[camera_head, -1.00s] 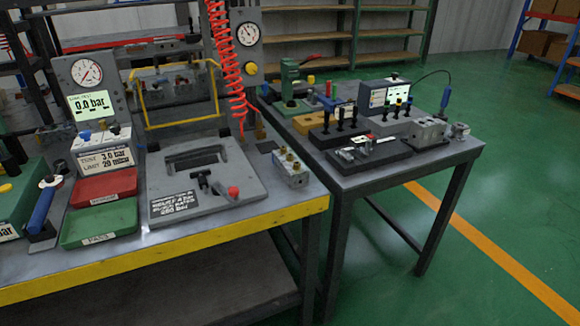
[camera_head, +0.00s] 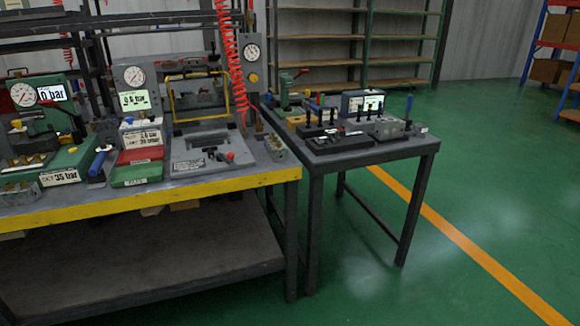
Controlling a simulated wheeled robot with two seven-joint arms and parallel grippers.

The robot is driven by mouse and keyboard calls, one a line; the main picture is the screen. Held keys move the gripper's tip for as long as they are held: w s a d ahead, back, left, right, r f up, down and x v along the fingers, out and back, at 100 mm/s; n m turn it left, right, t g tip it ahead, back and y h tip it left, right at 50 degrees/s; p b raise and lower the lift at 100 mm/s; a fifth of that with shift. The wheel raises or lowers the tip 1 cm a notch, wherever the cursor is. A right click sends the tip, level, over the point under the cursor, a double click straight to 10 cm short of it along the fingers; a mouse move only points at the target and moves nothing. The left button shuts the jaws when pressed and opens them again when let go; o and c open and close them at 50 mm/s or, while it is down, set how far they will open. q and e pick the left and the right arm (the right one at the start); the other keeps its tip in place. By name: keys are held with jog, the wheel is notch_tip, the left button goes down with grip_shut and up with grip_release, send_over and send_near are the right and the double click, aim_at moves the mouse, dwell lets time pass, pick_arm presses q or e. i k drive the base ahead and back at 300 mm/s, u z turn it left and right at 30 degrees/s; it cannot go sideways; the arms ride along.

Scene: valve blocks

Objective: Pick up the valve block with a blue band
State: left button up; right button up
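A small grey valve block with brass fittings (camera_head: 276,148) sits at the right end of the yellow-edged bench, beside a grey fixture plate. Another block with brass fittings (camera_head: 18,192) lies at the bench's left end. A grey metal block (camera_head: 388,129) sits on the smaller right table. I cannot make out a blue band on any of them at this size. Neither of my grippers shows in the head view.
The yellow-edged bench (camera_head: 200,190) carries gauges, a red tray (camera_head: 140,155) and a green tray (camera_head: 137,174). The dark side table (camera_head: 330,162) adjoins it and holds tools. A red coiled hose (camera_head: 232,60) hangs above. Green floor is clear in front and right.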

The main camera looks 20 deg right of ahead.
aim_at(274, 147)
jog(key=z, duration=1)
jog(key=i, duration=1.3)
jog(key=u, duration=0.4)
